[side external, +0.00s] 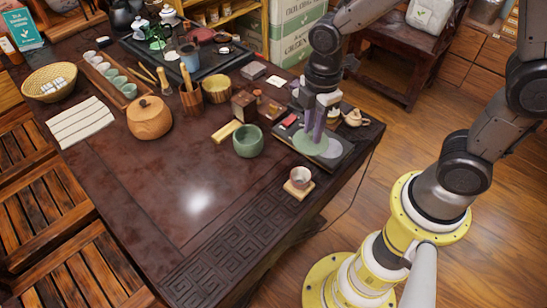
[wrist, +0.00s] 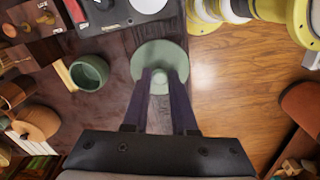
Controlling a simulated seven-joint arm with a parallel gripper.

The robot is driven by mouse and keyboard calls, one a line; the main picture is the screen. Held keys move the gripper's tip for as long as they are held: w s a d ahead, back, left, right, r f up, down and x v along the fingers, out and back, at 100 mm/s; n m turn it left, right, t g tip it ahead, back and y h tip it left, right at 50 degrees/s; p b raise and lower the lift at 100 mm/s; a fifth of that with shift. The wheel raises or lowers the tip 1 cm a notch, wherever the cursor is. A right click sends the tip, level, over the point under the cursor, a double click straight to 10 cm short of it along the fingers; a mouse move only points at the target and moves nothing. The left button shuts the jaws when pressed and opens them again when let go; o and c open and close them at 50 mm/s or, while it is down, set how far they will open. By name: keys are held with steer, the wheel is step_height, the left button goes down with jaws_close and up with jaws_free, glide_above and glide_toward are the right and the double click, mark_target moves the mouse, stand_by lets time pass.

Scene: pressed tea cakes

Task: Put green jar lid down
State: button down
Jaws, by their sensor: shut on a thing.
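My gripper (side external: 313,138) is shut on the knob of the green jar lid (side external: 300,143), a flat pale green disc. In the side view the lid appears over the black tray (side external: 347,154) and overlaps its round grey plate (side external: 331,149). I cannot tell whether the lid touches anything below.
A small cup (side external: 300,175) on a wooden coaster stands near the table's front right edge. Wooden boxes (side external: 258,106) and a yellow block (side external: 226,131) lie behind the jar. A round wooden pot (side external: 149,120) stands further left. The front middle of the table (side external: 185,185) is clear.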

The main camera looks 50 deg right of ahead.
steer(key=s+f, duration=0.2)
steer(key=s, duration=0.2)
steer(key=w+a+f, duration=0.1)
steer(key=w+f, duration=0.2)
steer(key=w, duration=0.1)
steer(key=w+a+f, duration=0.1)
steer(key=w+f, duration=0.2)
steer(key=w, duration=0.1)
steer(key=w+a+f, duration=0.1)
steer(key=w+f, duration=0.2)
steer(key=w, duration=0.1)
steer(key=shift+w+a, duration=0.2)
steer(key=shift+w, duration=0.15)
steer(key=shift+w+f, duration=0.2)
steer(key=shift+f, duration=1.55)
steer(key=shift+f, duration=0.15)
steer(key=c, duration=0.7)
jaws_free()
